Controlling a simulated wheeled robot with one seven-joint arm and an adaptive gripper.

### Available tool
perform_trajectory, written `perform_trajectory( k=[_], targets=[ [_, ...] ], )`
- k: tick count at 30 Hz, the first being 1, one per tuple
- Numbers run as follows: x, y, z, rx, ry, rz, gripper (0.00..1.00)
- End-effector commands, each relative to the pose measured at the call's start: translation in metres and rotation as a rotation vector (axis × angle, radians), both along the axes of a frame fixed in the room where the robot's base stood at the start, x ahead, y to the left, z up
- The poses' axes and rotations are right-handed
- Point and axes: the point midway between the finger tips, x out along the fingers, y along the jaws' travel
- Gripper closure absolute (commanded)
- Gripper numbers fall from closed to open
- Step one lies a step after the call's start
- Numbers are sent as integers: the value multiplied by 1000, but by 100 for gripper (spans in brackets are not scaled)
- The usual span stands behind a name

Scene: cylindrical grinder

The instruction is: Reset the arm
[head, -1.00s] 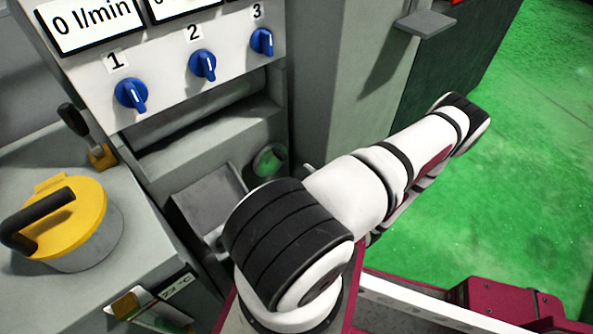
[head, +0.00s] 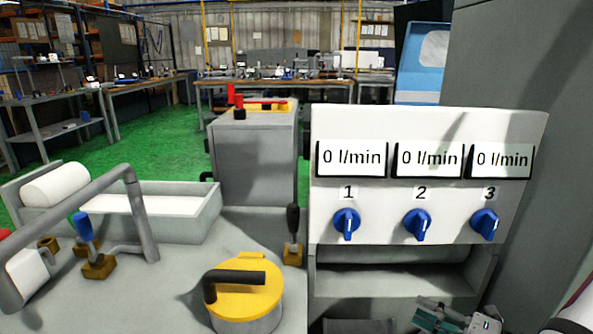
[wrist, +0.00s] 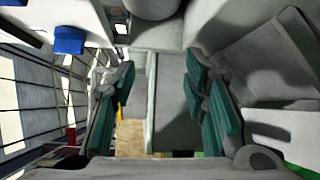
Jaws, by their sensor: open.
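My gripper (head: 455,318) shows at the bottom right of the head view, below the flow panel and in front of the recess under it. Only its upper part with a teal pad is in frame. In the wrist view my gripper (wrist: 162,100) has its two teal-padded fingers wide apart, with nothing between them. A small part of my white arm (head: 575,312) shows at the right edge of the head view. The rest of the arm is out of frame.
The panel (head: 430,145) has three 0 l/min displays and blue knobs (head: 347,223). A yellow-lidded pot (head: 245,290) and black-handled lever (head: 293,232) stand left of it. A grey pipe (head: 135,210) arches farther left. A grey wall (head: 520,90) rises at right.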

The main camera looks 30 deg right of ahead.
Motion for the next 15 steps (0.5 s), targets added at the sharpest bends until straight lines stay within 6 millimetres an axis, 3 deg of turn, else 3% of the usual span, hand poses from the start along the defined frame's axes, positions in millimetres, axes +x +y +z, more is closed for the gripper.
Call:
perform_trajectory(
  k=[1, 6, 15],
  targets=[
    [12, 13, 16, -83, -6, 89, 59],
    [38, 61, 60, -352, -62, 379, 59],
    [51, 153, 123, -795, -256, 897, 59]
  ],
)
